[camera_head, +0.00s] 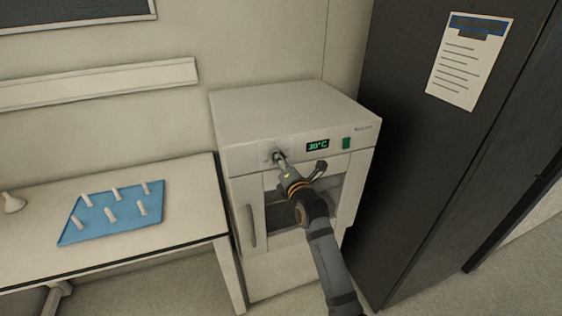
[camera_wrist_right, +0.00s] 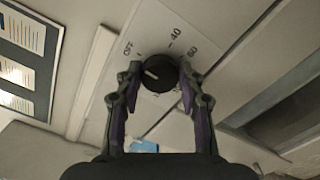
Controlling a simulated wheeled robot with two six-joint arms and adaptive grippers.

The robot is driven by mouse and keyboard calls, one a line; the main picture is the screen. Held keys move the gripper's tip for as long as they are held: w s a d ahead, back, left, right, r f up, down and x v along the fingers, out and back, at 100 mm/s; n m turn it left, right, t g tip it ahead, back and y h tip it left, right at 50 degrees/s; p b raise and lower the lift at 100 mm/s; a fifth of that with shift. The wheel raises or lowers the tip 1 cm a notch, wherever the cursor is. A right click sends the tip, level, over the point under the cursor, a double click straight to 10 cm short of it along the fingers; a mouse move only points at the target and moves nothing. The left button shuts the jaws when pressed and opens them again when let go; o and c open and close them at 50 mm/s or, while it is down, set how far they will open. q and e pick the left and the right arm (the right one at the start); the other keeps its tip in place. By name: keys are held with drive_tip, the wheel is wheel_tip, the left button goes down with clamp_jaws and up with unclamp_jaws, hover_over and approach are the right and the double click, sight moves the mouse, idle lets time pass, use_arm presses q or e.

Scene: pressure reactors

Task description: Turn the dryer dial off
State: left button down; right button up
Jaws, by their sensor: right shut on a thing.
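The dryer (camera_head: 290,110) is a white cabinet whose display (camera_head: 317,145) reads 30°C in green. Its dial is mostly hidden behind my right gripper (camera_head: 280,158) in the head view. In the right wrist view the dial (camera_wrist_right: 159,74) is a round black knob with a white pointer mark towards its left side. Labels OFF, 40 and 60 are printed around it. My right gripper (camera_wrist_right: 158,88) has one finger on each side of the knob and is shut on it. My left gripper is not in view.
A small green switch (camera_head: 346,143) is right of the display. The dryer door has a handle (camera_head: 251,226) at left. A table (camera_head: 190,236) at left bears a blue rack (camera_head: 85,230) with several white pegs. A dark cabinet (camera_head: 425,150) stands close at right.

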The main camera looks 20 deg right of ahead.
drive_tip(key=shift+n, duration=0.3)
drive_tip(key=o, duration=1.2)
drive_tip(key=s, duration=1.2)
drive_tip(key=shift+d, duration=0.2)
